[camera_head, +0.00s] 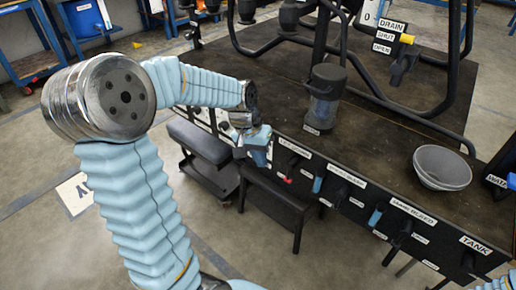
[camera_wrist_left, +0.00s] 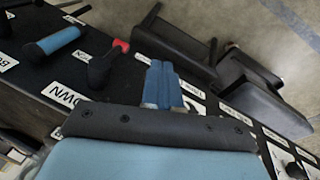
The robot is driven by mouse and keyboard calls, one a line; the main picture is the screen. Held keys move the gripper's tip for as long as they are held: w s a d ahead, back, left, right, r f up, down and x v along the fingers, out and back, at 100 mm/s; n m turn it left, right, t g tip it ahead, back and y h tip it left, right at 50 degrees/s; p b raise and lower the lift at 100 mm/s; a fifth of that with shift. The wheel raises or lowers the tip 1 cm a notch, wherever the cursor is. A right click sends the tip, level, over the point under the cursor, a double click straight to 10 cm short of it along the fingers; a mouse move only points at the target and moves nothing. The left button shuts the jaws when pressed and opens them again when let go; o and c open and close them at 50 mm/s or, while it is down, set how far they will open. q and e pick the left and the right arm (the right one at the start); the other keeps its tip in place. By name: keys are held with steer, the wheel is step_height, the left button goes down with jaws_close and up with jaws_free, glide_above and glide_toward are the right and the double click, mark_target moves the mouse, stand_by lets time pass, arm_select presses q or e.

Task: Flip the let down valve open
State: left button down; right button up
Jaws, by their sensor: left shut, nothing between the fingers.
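The let down valve (camera_head: 290,170) is a black lever with a red tip on the front panel, below a partly readable "…DOWN" label. In the left wrist view the lever (camera_wrist_left: 103,66) shows left of my fingers, its red tip pointing away from the label. My left gripper (camera_head: 258,146) is at the panel, left of the valve in the head view. In the left wrist view its blue fingers (camera_wrist_left: 162,85) are together and empty, apart from the lever. My right gripper is out of view.
Blue-handled levers (camera_head: 317,185) sit farther right along the panel. A clear canister (camera_head: 324,98) and a grey bowl (camera_head: 441,167) stand on the dark deck. Black padded stools (camera_head: 280,200) are close below the panel. Open floor lies at lower left.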

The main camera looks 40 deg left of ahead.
mark_target(291, 170)
arm_select(q)
steer(key=w+d+f, duration=0.2)
steer(key=d+f, duration=0.2)
steer(key=shift+f, duration=0.3)
steer(key=shift+w+d, duration=0.1)
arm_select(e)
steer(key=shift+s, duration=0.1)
